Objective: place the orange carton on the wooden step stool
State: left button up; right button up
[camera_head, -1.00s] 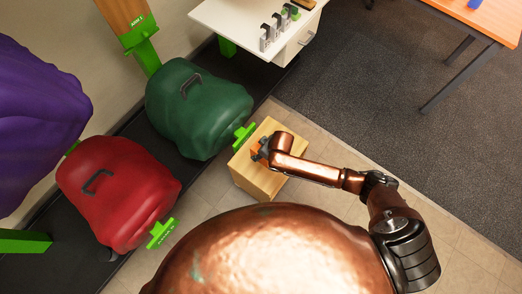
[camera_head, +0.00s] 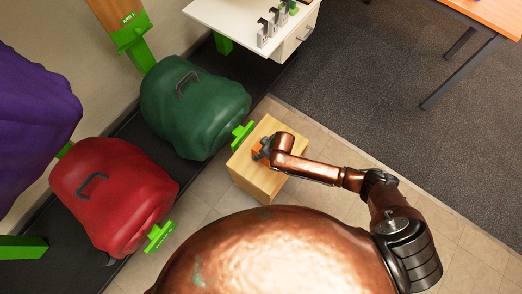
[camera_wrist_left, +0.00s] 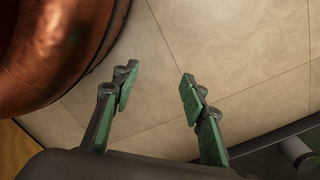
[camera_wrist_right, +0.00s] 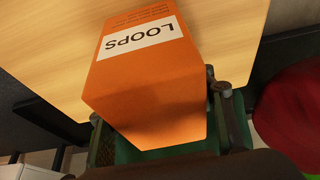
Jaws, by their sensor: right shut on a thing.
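The orange carton (camera_wrist_right: 150,85) has a white "LOOPS" label and fills the middle of the right wrist view. My right gripper (camera_wrist_right: 165,140) is shut on it, one finger at each side. In the head view the carton (camera_head: 257,152) shows only as a small patch beside my right gripper (camera_head: 266,149), over the top of the wooden step stool (camera_head: 246,165). The stool top (camera_wrist_right: 60,50) also spreads behind the carton in the right wrist view. I cannot tell whether the carton touches it. My left gripper (camera_wrist_left: 155,95) is open and empty above floor tiles.
A green covered saddle (camera_head: 195,110) and a red covered saddle (camera_head: 115,195) sit on racks left of the stool. A green rack end (camera_head: 242,132) is close to the stool's left edge. A white cabinet (camera_head: 240,22) stands behind. Tiled floor (camera_head: 200,205) is clear nearby.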

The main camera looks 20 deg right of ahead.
jog(key=shift+f, duration=0.1)
jog(key=o, duration=1.5)
jog(key=shift+d+r, duration=0.1)
jog(key=shift+r, duration=0.25)
jog(key=p+v, duration=0.5)
jog(key=v, duration=0.5)
jog(key=shift+s+r, duration=0.2)
jog(key=shift+r, duration=0.1)
pick_arm(q)
jog(key=s+a+f, duration=0.1)
jog(key=s+f, duration=0.4)
jog(key=s, duration=0.7)
jog(key=shift+s+m, duration=0.2)
jog(key=shift+m, duration=0.2)
pick_arm(e)
jog(key=shift+s+d+r, duration=0.15)
jog(key=shift+r, duration=0.2)
